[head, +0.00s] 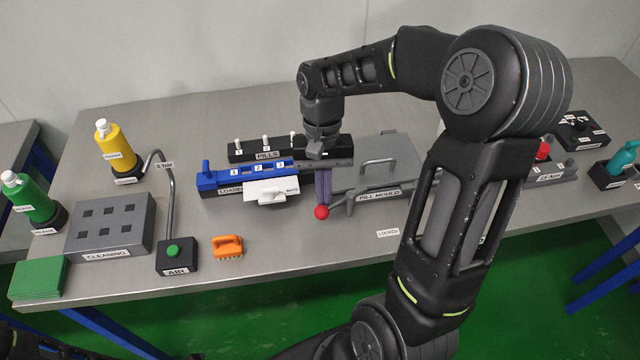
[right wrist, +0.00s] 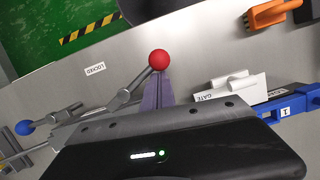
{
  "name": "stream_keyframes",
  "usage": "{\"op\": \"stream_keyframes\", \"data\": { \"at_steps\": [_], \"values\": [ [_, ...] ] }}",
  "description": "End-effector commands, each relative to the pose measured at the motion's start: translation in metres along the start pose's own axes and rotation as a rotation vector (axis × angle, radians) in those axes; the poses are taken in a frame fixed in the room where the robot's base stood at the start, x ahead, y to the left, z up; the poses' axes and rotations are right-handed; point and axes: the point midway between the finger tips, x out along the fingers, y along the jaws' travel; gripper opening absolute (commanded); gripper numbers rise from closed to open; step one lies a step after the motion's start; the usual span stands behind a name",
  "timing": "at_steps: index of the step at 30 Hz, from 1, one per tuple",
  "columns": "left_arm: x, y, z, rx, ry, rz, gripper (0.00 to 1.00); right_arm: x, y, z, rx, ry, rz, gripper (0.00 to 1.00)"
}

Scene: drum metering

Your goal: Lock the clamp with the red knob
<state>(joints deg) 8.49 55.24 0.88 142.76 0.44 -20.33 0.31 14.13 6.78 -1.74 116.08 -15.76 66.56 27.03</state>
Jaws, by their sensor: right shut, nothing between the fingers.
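The red knob (head: 321,212) sits on the end of the clamp's grey lever (head: 346,206), at the front left corner of the pill mould (head: 405,150). In the right wrist view the red knob (right wrist: 159,59) and its lever (right wrist: 125,98) also show. My right gripper (head: 323,200) points down with its purple fingers shut and empty, right beside the knob. The fingertips also show in the right wrist view (right wrist: 160,78); I cannot tell whether they touch the knob. A LOCKED label (head: 388,233) lies on the table right of the knob. My left gripper is not in view.
The blue loader (head: 208,179) with its white gate (head: 268,191) stands just left of the fingers. A pills rack (head: 245,150) is behind. An orange brush (head: 228,246) lies front left. The wrist view shows a blue knob (right wrist: 24,128) on another lever. Table around the LOCKED label is clear.

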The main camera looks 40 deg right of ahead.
Motion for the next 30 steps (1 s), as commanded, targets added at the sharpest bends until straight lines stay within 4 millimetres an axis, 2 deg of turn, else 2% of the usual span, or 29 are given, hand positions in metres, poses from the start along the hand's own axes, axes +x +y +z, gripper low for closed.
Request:
{"op": "stream_keyframes", "data": {
  "at_steps": [14,30],
  "values": [
    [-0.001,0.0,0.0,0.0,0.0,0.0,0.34,0.006,0.008,0.026,-0.442,-0.001,0.115,0.0],
    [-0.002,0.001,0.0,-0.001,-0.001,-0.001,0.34,0.011,0.029,0.046,-0.916,-0.001,0.236,0.0]
  ]
}}
